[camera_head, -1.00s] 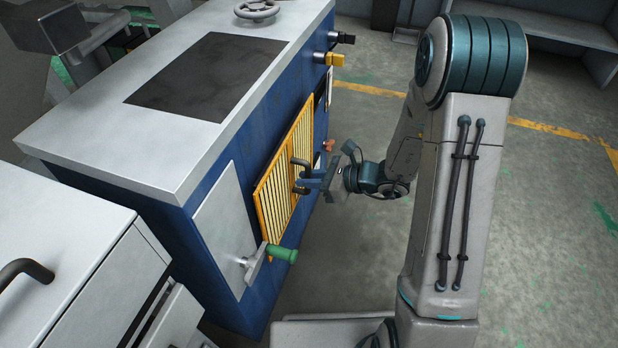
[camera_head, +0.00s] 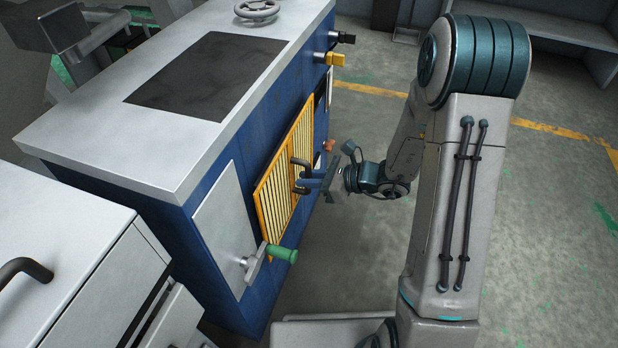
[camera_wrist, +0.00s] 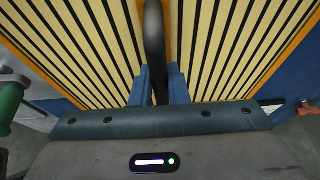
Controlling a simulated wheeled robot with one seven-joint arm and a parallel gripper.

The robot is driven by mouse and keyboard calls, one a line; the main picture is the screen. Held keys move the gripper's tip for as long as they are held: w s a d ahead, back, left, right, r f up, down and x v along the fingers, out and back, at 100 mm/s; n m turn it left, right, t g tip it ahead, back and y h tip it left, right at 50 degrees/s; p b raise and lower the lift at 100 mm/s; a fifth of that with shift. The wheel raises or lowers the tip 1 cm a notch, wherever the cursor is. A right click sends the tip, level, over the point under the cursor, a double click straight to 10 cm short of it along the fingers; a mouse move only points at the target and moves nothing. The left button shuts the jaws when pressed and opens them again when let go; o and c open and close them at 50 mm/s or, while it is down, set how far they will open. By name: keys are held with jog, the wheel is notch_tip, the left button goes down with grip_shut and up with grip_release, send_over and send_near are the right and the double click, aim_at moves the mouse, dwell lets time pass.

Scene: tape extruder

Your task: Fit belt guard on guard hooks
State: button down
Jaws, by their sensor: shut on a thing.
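The belt guard (camera_head: 275,193) is a yellow slatted panel standing upright against the blue side of the machine. It fills the upper part of the wrist view (camera_wrist: 220,50). A dark handle (camera_head: 303,168) stands out from its middle. My gripper (camera_head: 304,184) is shut on this handle; in the wrist view the blue fingers (camera_wrist: 161,84) sit on both sides of the dark bar (camera_wrist: 154,40). The guard hooks cannot be seen, and whether the guard is seated on them cannot be told.
A crank with a green grip (camera_head: 282,253) juts out below the guard's near end. Yellow and black knobs (camera_head: 335,59) and an orange knob (camera_head: 328,146) stick out at the far end. A grey cabinet (camera_head: 75,260) stands at the left. The floor (camera_head: 560,210) at the right is clear.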

aim_at(309, 193)
jog(key=shift+f+b, duration=1.3)
jog(key=shift+f, duration=0.25)
jog(key=c, duration=1.3)
grip_release()
jog(key=p+v, duration=0.5)
jog(key=v, duration=0.9)
